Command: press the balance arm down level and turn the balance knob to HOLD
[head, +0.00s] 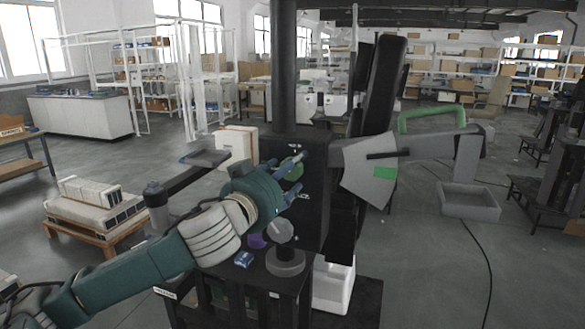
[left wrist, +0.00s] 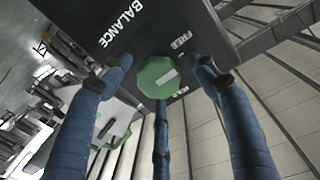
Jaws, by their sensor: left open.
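The balance knob is green with a white bar; it shows in the left wrist view (left wrist: 158,77) on a black panel (left wrist: 120,28) lettered BALANCE, FREE and HOLD. In the head view the knob (head: 291,168) is partly behind my fingers. My left gripper (head: 295,174) is open, its blue fingers spread around the knob with gaps visible; the left wrist view shows it too (left wrist: 165,85). I cannot tell which label the white bar marks. The grey balance arm (head: 430,146) reaches right from the black housing, with a green handle (head: 430,112) on top. My right gripper does not show.
A grey plate with a green patch (head: 384,172) and a dark pointer (head: 388,154) sits beside the housing. A grey bin (head: 468,202) stands on the floor below the arm's far end. A pallet of boxes (head: 95,210) stands left. The floor between is mostly clear.

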